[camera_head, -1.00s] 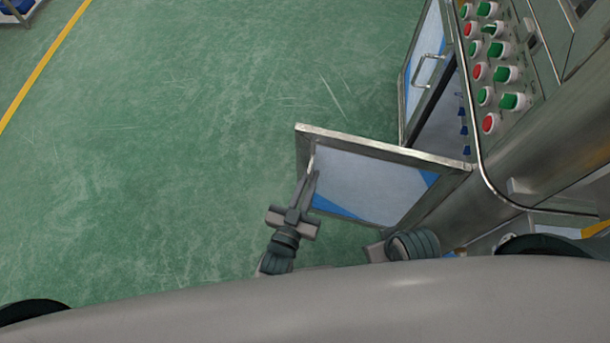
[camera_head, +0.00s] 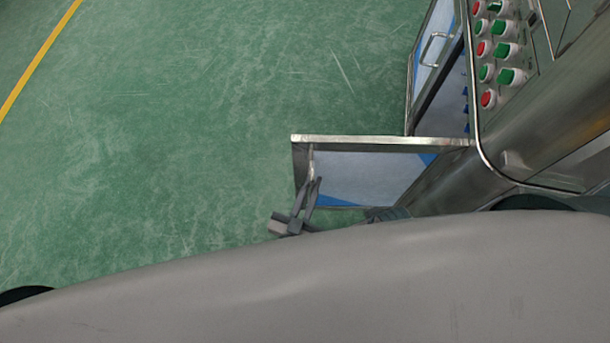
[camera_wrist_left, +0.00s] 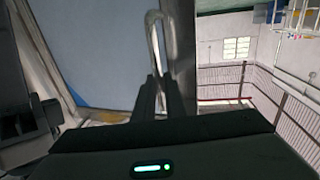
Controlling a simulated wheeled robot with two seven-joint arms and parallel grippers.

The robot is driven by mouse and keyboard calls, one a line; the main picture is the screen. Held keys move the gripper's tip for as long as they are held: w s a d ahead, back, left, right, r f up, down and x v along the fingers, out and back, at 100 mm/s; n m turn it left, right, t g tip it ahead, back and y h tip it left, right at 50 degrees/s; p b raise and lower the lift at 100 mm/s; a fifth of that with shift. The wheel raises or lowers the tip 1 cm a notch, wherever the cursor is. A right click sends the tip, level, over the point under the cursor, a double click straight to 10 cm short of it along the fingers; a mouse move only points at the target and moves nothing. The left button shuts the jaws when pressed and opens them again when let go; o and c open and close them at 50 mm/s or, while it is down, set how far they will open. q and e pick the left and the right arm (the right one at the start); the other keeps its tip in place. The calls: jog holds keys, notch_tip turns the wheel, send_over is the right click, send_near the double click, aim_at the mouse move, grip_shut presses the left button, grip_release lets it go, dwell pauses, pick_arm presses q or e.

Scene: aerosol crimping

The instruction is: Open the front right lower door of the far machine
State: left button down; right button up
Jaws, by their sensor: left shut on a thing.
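The lower door (camera_head: 375,178) is a steel-framed panel with a clear, bluish pane. It stands swung out from the machine (camera_head: 455,175), reaching left over the floor. Its bar handle (camera_head: 311,160) is near the free end. My left gripper (camera_head: 314,183) is shut on this handle. In the left wrist view, the fingers (camera_wrist_left: 159,88) close around the lower part of the upright handle (camera_wrist_left: 160,35), against the door's blue pane (camera_wrist_left: 90,50). My grey body hides the arm behind the gripper. My right gripper does not show.
A second door (camera_head: 432,50) with its own handle stands open further up, beside the opening. A panel of red and green buttons (camera_head: 497,50) overhangs at the upper right. Green floor (camera_head: 200,130) is clear to the left, with a yellow line (camera_head: 40,60).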

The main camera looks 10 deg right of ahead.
pick_arm(q)
jog(key=shift+s+d, duration=0.25)
jog(key=shift+s, duration=0.1)
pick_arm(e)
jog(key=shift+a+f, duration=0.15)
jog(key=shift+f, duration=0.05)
pick_arm(q)
jog(key=c, duration=1.8)
grip_release()
jog(key=shift+a, duration=0.1)
